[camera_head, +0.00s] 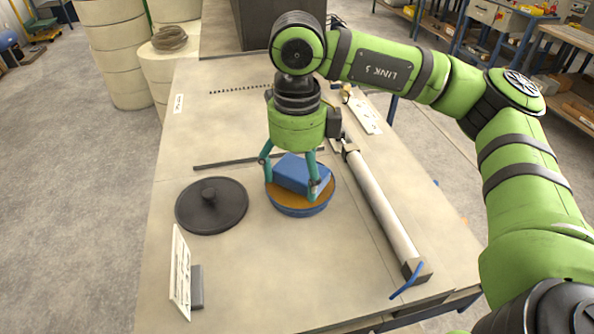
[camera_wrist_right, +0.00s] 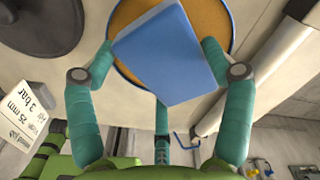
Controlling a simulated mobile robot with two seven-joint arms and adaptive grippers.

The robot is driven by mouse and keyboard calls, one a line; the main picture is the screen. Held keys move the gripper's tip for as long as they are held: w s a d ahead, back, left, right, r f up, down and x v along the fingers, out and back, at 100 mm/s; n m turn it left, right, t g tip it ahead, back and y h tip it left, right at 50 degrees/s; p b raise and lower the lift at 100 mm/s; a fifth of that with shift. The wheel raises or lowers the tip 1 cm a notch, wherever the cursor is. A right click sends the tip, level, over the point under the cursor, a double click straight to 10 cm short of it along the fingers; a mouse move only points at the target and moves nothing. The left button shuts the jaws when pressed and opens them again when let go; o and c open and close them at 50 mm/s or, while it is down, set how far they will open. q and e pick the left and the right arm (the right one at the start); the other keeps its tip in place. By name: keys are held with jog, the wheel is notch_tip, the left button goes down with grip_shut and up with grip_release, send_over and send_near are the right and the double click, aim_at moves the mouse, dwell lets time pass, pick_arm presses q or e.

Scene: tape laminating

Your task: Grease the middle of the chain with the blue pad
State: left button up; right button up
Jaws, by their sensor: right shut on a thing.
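The blue pad (camera_head: 300,174) is a block held between the fingers of my right gripper (camera_head: 291,180). It sits low over a round blue tin (camera_head: 302,211) with an orange-brown filling; I cannot tell whether the pad touches the filling. In the right wrist view the pad (camera_wrist_right: 170,53) is tilted between the fingers, in front of the tin (camera_wrist_right: 124,14). A dark toothed strip, apparently the chain (camera_head: 240,89), lies on the table behind the gripper. Its right end is hidden by my arm. My left gripper is out of view.
A dark round lid with a knob (camera_head: 211,205) lies left of the tin. A thin dark bar (camera_head: 225,162) lies behind it. A pale cylinder (camera_head: 382,205) runs along the table's right side. A white sign card (camera_head: 180,272) stands at the front left.

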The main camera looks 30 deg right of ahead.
aim_at(297, 174)
jog(key=shift+r+p, duration=1.55)
jog(key=shift+r, duration=1.6)
